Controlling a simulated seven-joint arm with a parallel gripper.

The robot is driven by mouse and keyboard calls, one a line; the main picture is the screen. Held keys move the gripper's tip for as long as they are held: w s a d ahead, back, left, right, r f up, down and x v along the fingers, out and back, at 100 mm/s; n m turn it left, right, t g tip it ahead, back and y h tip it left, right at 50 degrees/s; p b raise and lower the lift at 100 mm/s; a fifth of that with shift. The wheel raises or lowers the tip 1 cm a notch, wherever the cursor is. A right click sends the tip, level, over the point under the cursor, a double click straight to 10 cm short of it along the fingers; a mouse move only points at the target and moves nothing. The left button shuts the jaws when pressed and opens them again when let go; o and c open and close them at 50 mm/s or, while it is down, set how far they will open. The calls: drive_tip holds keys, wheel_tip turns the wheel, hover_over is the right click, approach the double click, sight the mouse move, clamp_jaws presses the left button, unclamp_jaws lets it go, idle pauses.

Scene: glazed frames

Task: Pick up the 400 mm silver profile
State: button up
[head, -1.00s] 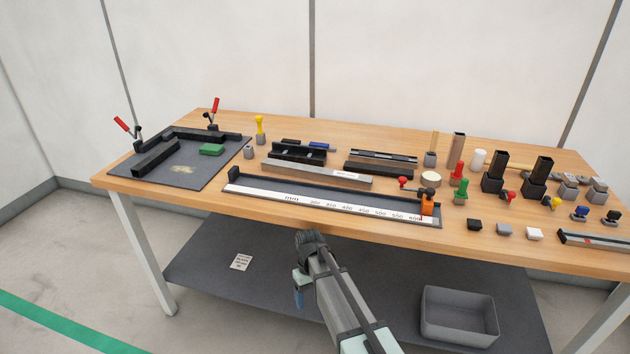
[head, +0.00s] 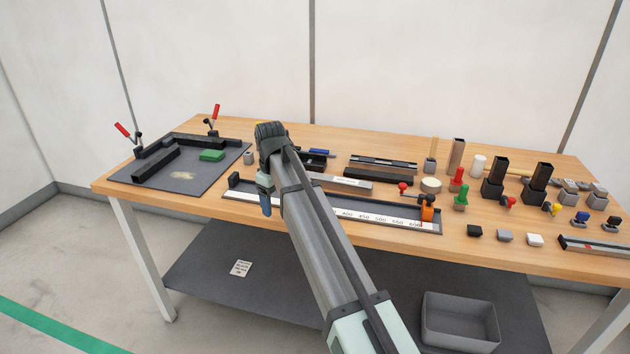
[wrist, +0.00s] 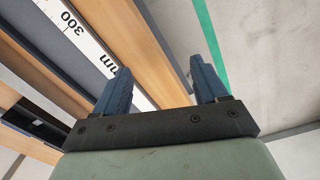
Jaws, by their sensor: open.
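The silver profile (head: 345,183) is a long grey bar with a pale label. It lies on the table behind the measuring rail in the head view. My arm hides its left part; the labelled right part shows. My gripper (head: 265,208) is in front of the profile, over the left part of the measuring rail, with a blue finger pointing down. In the wrist view my gripper (wrist: 160,66) is open, with nothing between its two blue fingers. I cannot tell the profile for sure in the wrist view.
The measuring rail (head: 375,217) with a white scale and orange stop lies along the front edge. Black fixtures (head: 380,168) stand behind the profile. A dark plate (head: 190,180) with red-handled clamps is at left. Several small parts crowd the right side.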

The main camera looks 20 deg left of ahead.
drive_tip(key=w+d+r+n, duration=0.1)
drive_tip(key=w+d+r, duration=0.15)
drive_tip(key=w, duration=0.55)
drive_tip(key=w+d+r+n, duration=0.1)
drive_tip(key=w+r, duration=0.2)
drive_tip(key=w, duration=0.5)
drive_tip(key=w+d+r+n, duration=0.1)
drive_tip(key=w+d+r, duration=0.15)
drive_tip(key=w, duration=0.55)
hover_over(315, 175)
drive_tip(key=f, duration=0.7)
drive_tip(key=shift+s+d+f, duration=0.1)
drive_tip(key=shift+d+f, duration=0.25)
drive_tip(key=shift+d, duration=0.05)
drive_tip(key=shift+a+f, duration=0.2)
drive_tip(key=shift+f, duration=1.2)
drive_tip(key=shift+a+f, duration=0.15)
drive_tip(key=shift+f, duration=1.2)
drive_tip(key=shift+r, duration=0.1)
clamp_jaws()
